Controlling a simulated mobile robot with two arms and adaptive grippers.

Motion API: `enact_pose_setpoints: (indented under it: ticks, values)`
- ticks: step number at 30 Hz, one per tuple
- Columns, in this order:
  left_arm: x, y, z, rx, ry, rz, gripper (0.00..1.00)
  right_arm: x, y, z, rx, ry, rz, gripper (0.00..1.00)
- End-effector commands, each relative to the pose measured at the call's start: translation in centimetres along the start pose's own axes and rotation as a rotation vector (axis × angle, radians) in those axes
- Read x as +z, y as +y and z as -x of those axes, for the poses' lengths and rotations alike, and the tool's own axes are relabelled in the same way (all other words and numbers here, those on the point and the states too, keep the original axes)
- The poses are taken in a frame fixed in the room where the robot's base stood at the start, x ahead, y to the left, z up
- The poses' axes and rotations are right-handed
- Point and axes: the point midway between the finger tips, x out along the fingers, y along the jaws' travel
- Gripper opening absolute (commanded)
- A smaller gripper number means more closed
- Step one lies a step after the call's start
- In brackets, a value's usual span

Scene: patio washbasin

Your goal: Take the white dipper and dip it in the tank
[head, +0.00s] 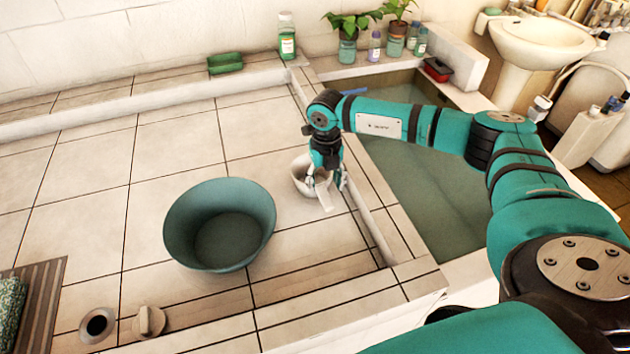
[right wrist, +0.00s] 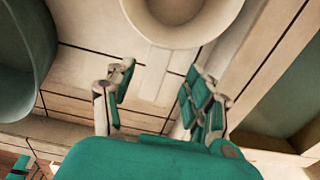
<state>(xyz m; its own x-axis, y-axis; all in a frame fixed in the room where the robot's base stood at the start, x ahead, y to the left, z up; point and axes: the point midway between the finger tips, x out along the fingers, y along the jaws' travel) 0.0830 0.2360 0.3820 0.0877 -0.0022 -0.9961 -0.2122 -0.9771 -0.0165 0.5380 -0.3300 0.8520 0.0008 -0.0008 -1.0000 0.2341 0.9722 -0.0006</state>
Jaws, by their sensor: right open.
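The white dipper (head: 300,172) stands on the tiled ledge beside the tank; its handle (head: 325,202) points toward the front. In the right wrist view, the dipper's bowl (right wrist: 170,28) is at the top. My right gripper (head: 327,182) is over the dipper, hiding part of it. In the right wrist view, the gripper (right wrist: 158,98) is open, with its fingers apart on either side of the pale handle; I see no contact. The tank (head: 422,192) holds greenish water and lies right of the dipper, partly under my right arm. My left gripper is out of view.
A large green basin (head: 220,225) stands left of the dipper. A low stone rim (head: 388,225) separates the ledge from the tank. Bottles, including a green one (head: 287,38), and potted plants stand along the back.

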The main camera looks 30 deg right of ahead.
Motion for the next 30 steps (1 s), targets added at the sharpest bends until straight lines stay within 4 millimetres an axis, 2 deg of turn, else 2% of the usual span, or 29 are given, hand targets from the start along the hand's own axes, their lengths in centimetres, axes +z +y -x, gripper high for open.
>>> enact_pose_setpoints:
  ticks: [4,9,17,27,30]
  values:
    - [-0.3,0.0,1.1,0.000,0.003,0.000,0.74,-0.1,0.4,-2.2,-0.001,0.005,0.001,0.54]
    - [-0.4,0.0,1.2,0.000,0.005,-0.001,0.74,0.0,0.4,-4.1,0.001,0.002,0.000,0.54]
    - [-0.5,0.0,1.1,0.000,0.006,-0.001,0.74,0.0,0.4,-4.4,0.002,0.001,0.001,0.54]
    - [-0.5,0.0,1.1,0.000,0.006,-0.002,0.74,0.0,0.4,-4.3,0.002,0.001,0.001,0.09]
    - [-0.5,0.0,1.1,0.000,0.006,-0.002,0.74,0.0,0.4,-4.3,0.002,0.001,0.001,0.00]
